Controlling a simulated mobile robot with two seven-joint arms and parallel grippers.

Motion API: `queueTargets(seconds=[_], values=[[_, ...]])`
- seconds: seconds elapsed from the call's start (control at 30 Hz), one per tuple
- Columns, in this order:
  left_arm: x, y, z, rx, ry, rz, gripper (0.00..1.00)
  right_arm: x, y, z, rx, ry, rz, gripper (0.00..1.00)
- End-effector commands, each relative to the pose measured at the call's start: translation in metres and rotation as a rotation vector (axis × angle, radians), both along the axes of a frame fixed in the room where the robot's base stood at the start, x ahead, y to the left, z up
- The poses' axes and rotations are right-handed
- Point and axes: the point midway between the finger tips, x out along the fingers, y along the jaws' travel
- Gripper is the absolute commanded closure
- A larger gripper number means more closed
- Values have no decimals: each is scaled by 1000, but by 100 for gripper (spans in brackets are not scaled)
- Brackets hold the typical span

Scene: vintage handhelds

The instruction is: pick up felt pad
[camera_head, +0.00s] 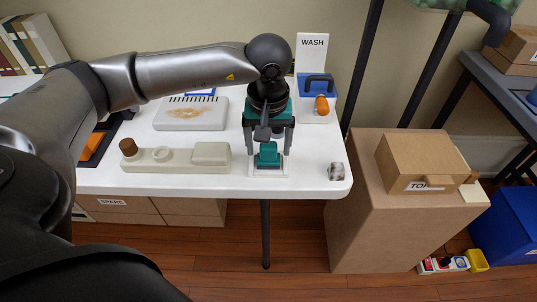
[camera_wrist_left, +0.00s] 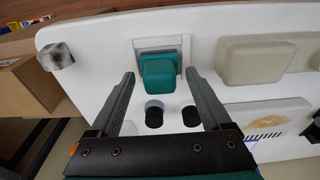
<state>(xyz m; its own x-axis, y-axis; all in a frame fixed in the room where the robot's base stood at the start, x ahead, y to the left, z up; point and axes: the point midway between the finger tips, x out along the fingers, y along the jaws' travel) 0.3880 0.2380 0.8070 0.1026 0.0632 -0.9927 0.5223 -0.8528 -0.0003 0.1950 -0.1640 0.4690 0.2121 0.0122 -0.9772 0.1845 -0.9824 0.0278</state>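The teal piece, which I take to be the felt pad (camera_head: 268,155), has a wide base and a raised block-shaped grip. It sits on a square white holder (camera_head: 256,173) near the front edge of the white table. In the left wrist view the pad (camera_wrist_left: 158,80) is upright in the holder (camera_wrist_left: 132,58). My left gripper (camera_head: 268,150) points down just above it. Its fingers are open and apart, one to each side of the grip, with nothing held. In the left wrist view the gripper (camera_wrist_left: 162,76) shows clear gaps on both sides. My right gripper is not in view.
A beige tray (camera_head: 180,167) lies left of the pad. A grey smudged cube (camera_head: 336,171) is near the right table edge. Dark cylinders (camera_wrist_left: 190,117) stand just behind the pad.

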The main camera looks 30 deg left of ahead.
Motion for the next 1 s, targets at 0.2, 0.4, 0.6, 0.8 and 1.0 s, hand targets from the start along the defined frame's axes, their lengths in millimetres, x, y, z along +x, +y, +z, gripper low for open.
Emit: queueTargets(seconds=[0.2,0.4,0.6,0.8,1.0], values=[[0,0,0,0,0,0,43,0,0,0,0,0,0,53],[0,0,0,-1,-1,0,66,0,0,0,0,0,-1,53],[0,0,0,-1,-1,0,88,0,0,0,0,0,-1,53],[0,0,1,-1,-1,0,100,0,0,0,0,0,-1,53],[0,0,1,0,-1,0,100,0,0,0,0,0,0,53]])
